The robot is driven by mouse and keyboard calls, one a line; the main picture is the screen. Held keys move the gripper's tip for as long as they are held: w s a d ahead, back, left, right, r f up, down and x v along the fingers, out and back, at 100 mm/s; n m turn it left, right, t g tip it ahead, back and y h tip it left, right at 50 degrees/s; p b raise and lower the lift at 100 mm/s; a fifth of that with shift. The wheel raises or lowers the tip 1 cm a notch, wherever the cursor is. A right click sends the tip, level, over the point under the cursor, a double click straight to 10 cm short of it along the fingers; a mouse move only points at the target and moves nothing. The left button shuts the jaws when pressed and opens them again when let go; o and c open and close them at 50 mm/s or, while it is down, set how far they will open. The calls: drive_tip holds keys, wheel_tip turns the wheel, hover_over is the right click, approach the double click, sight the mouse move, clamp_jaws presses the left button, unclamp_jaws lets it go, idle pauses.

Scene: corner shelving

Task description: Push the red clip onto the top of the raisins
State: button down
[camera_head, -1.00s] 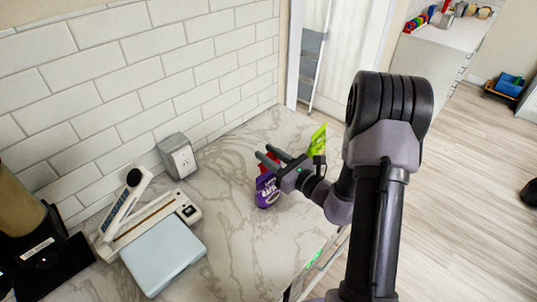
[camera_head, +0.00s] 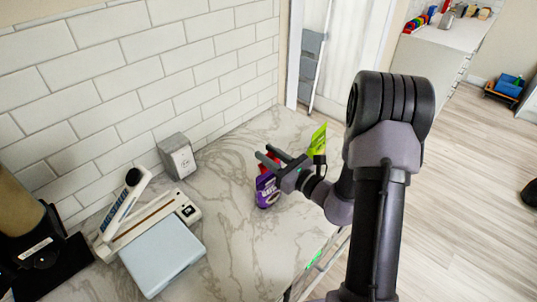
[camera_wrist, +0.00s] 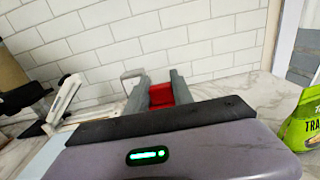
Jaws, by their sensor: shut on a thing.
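My gripper (camera_head: 276,157) is over the counter, its fingers pointing to the back left. In the wrist view, my gripper (camera_wrist: 158,92) has its two grey fingers on either side of a red piece, the red clip (camera_wrist: 161,95), and is shut on it. The red clip (camera_head: 268,163) shows only partly in the head view, behind and below the fingers. A purple bag with white lettering, the raisins (camera_head: 267,192), stands on the counter just below the gripper and clip. Its top edge is hidden by the gripper, so I cannot tell whether the clip touches it.
A green bag (camera_head: 318,139) stands behind my gripper and shows at the right in the wrist view (camera_wrist: 305,125). A heat sealer (camera_head: 150,214), a pale blue flat box (camera_head: 163,256) and a grey box (camera_head: 177,156) are on the left. The counter (camera_head: 236,235) in front is bare.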

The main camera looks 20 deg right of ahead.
drive_tip(key=shift+f+b, duration=1.3)
drive_tip(key=shift+f, duration=0.15)
drive_tip(key=c, duration=1)
unclamp_jaws()
drive_tip(key=shift+c, duration=0.2)
drive_tip(key=v, duration=1.7)
drive_tip(key=shift+s+p, duration=0.2)
drive_tip(key=shift+p, duration=0.1)
drive_tip(key=shift+d, duration=0.15)
